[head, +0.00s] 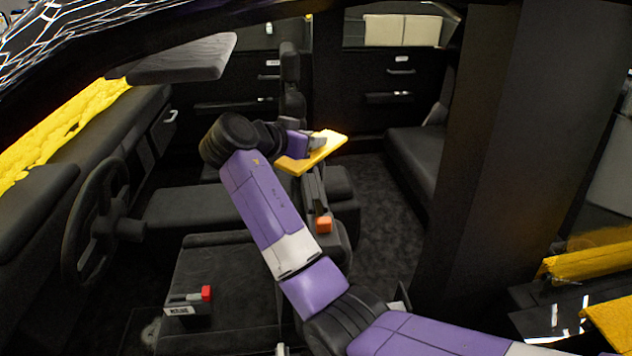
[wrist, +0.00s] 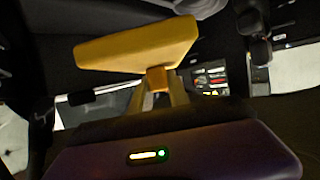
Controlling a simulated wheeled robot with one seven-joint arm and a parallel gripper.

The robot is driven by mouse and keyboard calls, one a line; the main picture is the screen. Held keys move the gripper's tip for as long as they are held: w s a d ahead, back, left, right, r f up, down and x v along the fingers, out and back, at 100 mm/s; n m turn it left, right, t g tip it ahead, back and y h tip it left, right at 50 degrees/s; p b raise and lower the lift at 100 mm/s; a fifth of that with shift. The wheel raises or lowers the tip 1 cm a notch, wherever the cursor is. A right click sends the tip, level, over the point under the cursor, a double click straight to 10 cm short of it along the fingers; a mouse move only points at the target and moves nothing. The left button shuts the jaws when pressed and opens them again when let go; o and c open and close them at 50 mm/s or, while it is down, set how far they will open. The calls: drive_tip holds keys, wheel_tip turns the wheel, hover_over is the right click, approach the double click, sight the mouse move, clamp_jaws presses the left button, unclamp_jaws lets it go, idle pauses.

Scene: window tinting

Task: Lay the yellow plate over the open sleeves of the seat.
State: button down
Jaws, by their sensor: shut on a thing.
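The yellow plate (head: 325,153) is in my gripper (head: 314,145), held in the air over the seats inside the car, tilted in the head view. In the wrist view the plate (wrist: 135,48) spans the upper middle, with the gripper fingers (wrist: 158,82) shut on its near edge. Below my gripper in the head view is the black upright part of a seat (head: 312,190). The near seat's cushion (head: 235,275) lies lower left. I cannot make out the open sleeves; my arm and the plate cover part of that area.
A steering wheel (head: 95,222) and dashboard are at the left. A red-tipped buckle (head: 206,293) and an orange block (head: 323,224) are by the near seat. A thick dark pillar (head: 500,150) stands right of my arm. Dark floor (head: 385,215) is clear.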

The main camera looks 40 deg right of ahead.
sight(313, 185)
wheel_tip(313, 185, down, 9)
drive_tip(key=shift+f+p, duration=0.2)
drive_tip(key=shift+p, duration=0.15)
drive_tip(key=shift+f, duration=0.15)
drive_tip(key=c, duration=1.3)
unclamp_jaws()
drive_tip(key=shift+o, duration=0.2)
drive_tip(key=shift+r, duration=0.25)
drive_tip(key=b+v, duration=0.1)
drive_tip(key=v, duration=1.1)
drive_tip(key=shift+b, duration=0.3)
